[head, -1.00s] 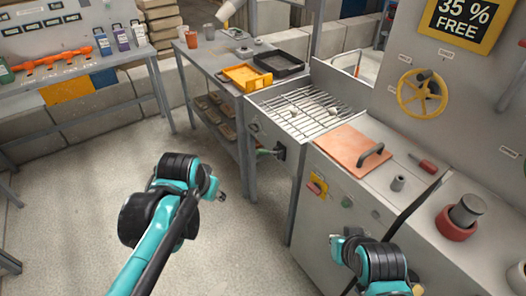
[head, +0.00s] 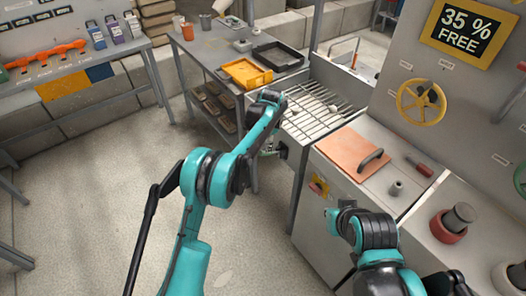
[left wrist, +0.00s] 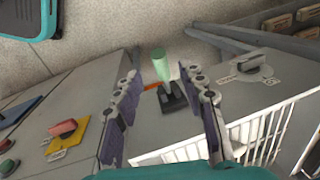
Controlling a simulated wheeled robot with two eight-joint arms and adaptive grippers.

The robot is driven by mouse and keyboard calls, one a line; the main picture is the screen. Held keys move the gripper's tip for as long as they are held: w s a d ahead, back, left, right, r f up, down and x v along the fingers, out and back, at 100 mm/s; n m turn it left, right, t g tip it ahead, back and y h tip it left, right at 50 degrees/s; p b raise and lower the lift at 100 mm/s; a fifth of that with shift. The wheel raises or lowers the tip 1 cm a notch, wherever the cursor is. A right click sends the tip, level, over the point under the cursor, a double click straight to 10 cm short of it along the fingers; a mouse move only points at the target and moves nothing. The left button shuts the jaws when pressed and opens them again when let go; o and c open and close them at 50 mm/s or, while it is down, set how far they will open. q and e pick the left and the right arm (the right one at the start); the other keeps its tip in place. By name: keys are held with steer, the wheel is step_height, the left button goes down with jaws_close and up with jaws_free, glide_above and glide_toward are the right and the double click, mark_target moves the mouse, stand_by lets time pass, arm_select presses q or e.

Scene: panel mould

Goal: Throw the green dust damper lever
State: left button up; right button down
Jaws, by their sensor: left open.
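The green dust damper lever (left wrist: 162,66) shows in the left wrist view with its pale green grip standing up from a black base (left wrist: 173,98) on the grey panel. In the head view its black base (head: 282,151) is on the side of the grated bench, and the grip is partly hidden by my left arm. My left gripper (left wrist: 161,78) is open, with one finger on each side of the lever in the picture. I cannot tell whether either finger touches it. My right arm shows at lower right in the head view, but its gripper does not show.
A metal grate (head: 320,112) lies above the lever. A yellow tray (head: 246,74) stands behind. The floor at left is clear.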

mark_target(263, 152)
arm_select(q)
steer(key=f, duration=0.2)
steer(key=f+b, duration=0.1)
steer(key=f, duration=0.2)
steer(key=w+f+b, duration=0.1)
steer(key=f, duration=0.2)
steer(key=shift+w+a, duration=0.1)
steer(key=shift+a, duration=0.2)
steer(key=shift+r, duration=0.1)
jaws_close()
